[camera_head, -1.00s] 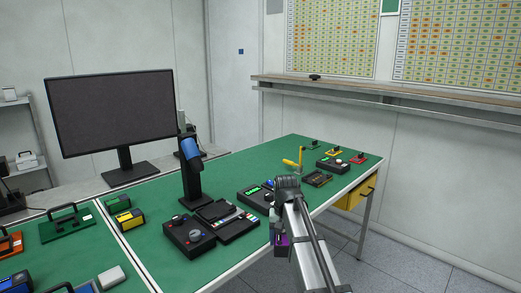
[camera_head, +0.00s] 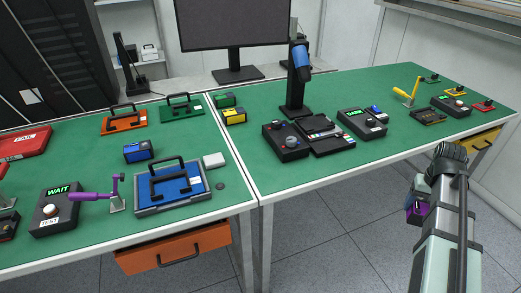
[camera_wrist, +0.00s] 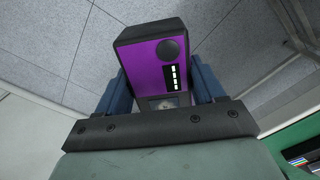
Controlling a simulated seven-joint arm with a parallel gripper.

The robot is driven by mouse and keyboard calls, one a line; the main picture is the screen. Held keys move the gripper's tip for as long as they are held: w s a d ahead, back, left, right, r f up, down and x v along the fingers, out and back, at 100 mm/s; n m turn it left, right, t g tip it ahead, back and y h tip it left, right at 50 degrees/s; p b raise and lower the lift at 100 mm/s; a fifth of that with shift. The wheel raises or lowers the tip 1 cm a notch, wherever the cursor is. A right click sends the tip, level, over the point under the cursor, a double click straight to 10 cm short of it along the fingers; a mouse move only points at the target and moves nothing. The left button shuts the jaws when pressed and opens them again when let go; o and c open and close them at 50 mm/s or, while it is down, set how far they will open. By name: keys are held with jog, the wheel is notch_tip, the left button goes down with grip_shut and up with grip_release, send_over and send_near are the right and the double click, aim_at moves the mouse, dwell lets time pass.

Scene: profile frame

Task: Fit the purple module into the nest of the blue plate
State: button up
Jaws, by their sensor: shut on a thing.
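The purple module (camera_wrist: 160,62) is held between the two blue fingers of my gripper (camera_wrist: 160,90) in the wrist view. It has a black rim, a round dark disc and a row of white marks on its purple face. In the head view the module (camera_head: 417,213) shows small beside my arm at the right, out past the table's front edge and over the floor. The blue plate (camera_head: 152,198) lies on the left table near its front edge, with a black handle across it. My gripper is far to its right. The plate's nest cannot be made out clearly.
A purple-handled clamp (camera_head: 97,196) and a WAIT box (camera_head: 54,211) stand left of the plate. An open orange drawer (camera_head: 175,250) juts out below.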

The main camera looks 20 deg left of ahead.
jog(key=s+a+r+n, duration=0.1)
jog(key=a+n, duration=0.4)
jog(key=a, duration=0.9)
jog(key=s+a+r+n, duration=0.2)
jog(key=a+r+n, duration=0.2)
jog(key=a, duration=1.1)
jog(key=s+a+r+n, duration=0.1)
jog(key=a+r+n, duration=0.2)
jog(key=a, duration=1.2)
jog(key=shift+s+a+r+n, duration=0.1)
jog(key=shift+n, duration=0.55)
jog(key=shift+s+a+r+n, duration=0.1)
jog(key=shift+n, duration=0.55)
jog(key=s+a+r+n, duration=0.2)
jog(key=s+a+n, duration=0.15)
jog(key=a, duration=0.45)
jog(key=s+a+r+n, duration=0.2)
jog(key=s+a+n, duration=0.15)
jog(key=a, duration=0.45)
jog(key=n, duration=0.5)
send_near(171, 187)
jog(key=shift+f, duration=2.65)
jog(key=shift+f, duration=0.2)
